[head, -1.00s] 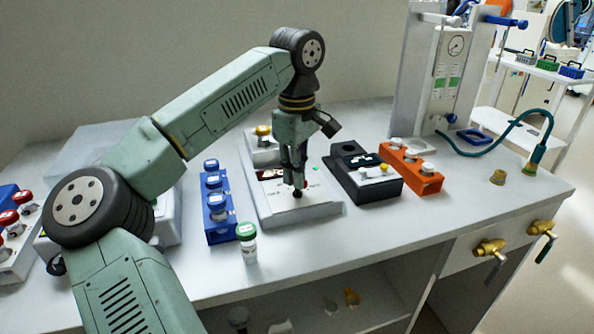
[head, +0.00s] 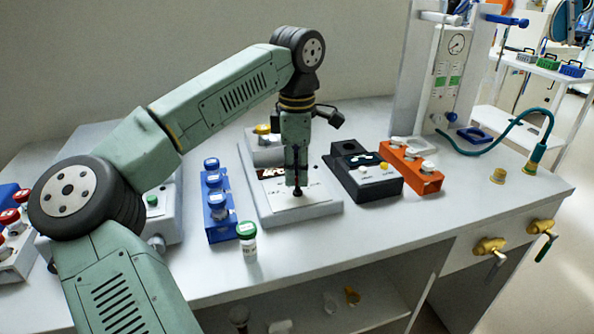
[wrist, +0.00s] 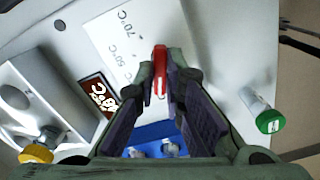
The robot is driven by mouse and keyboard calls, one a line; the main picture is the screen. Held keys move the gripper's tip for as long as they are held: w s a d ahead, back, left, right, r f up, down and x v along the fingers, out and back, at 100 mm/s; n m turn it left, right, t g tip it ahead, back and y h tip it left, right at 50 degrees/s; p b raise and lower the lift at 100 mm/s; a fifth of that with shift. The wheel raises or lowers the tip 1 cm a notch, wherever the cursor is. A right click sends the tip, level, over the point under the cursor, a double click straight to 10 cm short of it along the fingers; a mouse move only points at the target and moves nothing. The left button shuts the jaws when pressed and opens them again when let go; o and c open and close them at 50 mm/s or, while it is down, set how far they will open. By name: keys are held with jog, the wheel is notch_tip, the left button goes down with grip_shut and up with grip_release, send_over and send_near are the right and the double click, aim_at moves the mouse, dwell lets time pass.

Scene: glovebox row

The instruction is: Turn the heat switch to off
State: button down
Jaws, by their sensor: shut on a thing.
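The heat unit (head: 326,207) is a flat white box on the bench, with a white tube block at its back. Its dial plate shows in the wrist view (wrist: 108,32), with marks that read 50°C and 70°C, and a dark display (wrist: 98,92) with lit characters. My gripper (head: 297,190) points straight down over the front of the unit. In the wrist view its fingers (wrist: 161,68) are shut on the red heat switch (wrist: 160,72). The fingers hide much of the switch and part of the dial, so I cannot read the off mark.
A blue rack (head: 220,232) and a green-capped vial (head: 248,246) stand close on the left. A black device (head: 365,188) and an orange rack (head: 430,184) stand on the right. The bench in front of the unit is clear.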

aim_at(297, 177)
dwell(0.3)
jog(key=c, duration=1.7)
grip_release()
notch_tip(297, 177, up, 12)
jog(key=shift+r, duration=0.1)
